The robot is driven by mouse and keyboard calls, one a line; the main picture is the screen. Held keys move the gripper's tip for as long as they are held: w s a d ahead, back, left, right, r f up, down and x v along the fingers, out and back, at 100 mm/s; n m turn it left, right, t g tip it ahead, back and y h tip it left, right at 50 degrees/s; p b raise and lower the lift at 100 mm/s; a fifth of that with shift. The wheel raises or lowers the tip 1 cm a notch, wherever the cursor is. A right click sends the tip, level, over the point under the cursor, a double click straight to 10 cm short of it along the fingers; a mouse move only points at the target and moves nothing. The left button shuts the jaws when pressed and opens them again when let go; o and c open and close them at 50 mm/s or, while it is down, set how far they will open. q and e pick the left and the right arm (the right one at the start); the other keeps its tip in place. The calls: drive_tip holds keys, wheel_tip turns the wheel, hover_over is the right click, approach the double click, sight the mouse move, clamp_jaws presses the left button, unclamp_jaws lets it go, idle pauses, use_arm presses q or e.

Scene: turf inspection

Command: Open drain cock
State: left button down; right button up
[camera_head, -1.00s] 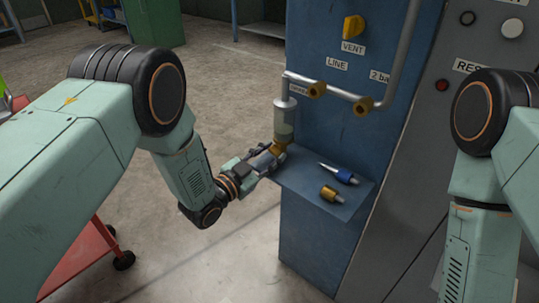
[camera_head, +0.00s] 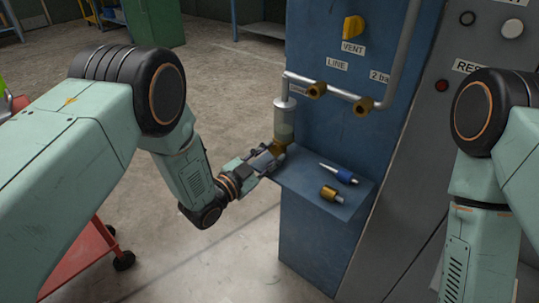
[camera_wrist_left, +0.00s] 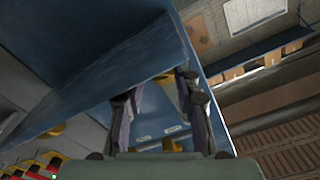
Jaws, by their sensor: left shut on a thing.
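A clear filter bowl (camera_head: 285,121) hangs from the pipework on the blue cabinet. The brass drain cock (camera_head: 279,146) is at its bottom end, just above the shelf, partly hidden by my gripper. My left gripper (camera_head: 272,159) comes in from the lower left and is shut on the drain cock. In the left wrist view, the two fingers of my left gripper (camera_wrist_left: 163,92) stand on either side of a small yellowish part; the contact itself is hard to see. My right arm is at the right edge, with its gripper out of view.
The small blue shelf (camera_head: 300,181) holds a blue-and-silver tool (camera_head: 340,174) and a brass fitting (camera_head: 331,194) right of the gripper. A pipe with brass fittings (camera_head: 362,105) and a yellow VENT knob (camera_head: 353,26) are above. A red cart (camera_head: 84,259) stands lower left.

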use_arm(q)
drive_tip(key=c, duration=1)
unclamp_jaws()
drive_tip(key=shift+n, duration=0.3)
